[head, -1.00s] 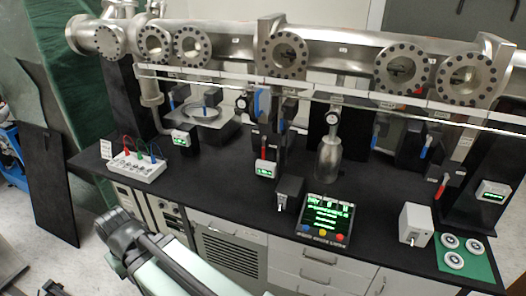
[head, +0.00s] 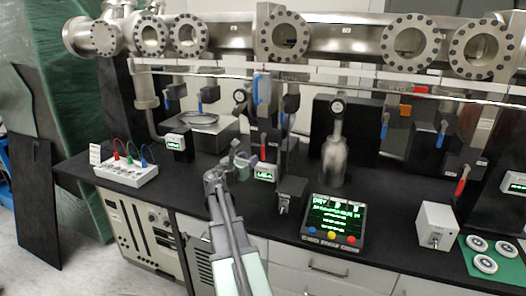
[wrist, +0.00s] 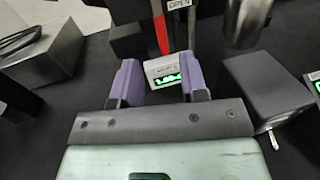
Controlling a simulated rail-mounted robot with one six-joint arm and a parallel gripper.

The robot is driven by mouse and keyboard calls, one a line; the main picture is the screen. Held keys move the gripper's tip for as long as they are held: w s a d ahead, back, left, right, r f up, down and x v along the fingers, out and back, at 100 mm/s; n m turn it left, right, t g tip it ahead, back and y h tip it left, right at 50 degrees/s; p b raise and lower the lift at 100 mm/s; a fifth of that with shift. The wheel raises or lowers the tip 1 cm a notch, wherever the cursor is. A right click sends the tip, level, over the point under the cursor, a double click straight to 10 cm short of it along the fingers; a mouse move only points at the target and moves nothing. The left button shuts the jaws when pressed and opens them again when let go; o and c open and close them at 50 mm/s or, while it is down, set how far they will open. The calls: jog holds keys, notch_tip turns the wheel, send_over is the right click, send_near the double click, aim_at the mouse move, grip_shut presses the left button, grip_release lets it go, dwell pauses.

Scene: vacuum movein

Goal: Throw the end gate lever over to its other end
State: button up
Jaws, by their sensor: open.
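Two red levers show in the head view. One red lever (head: 264,140) hangs down at the middle post, above a small green-lit readout (head: 265,173). The other red lever (head: 461,187) points down at the right end of the bench. The labels are too small in the head view to tell which is the end gate's. My gripper (head: 246,163) is open and empty, just left of the middle readout. In the wrist view, a red lever (wrist: 160,28) stands beyond my open purple fingers (wrist: 157,80), beside a tag reading OPEN (wrist: 179,4). The fingers do not touch it.
A black box with a toggle (head: 291,193) stands right of my gripper, with a screen panel (head: 334,220) beyond it. A metal flask (head: 334,160) stands behind. Several blue levers, such as one at the right (head: 443,130), hang under the pipe. A plug box (head: 127,172) sits left.

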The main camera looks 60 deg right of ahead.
aim_at(263, 146)
jog(key=d, duration=1)
jog(key=shift+w, duration=0.15)
grip_shut()
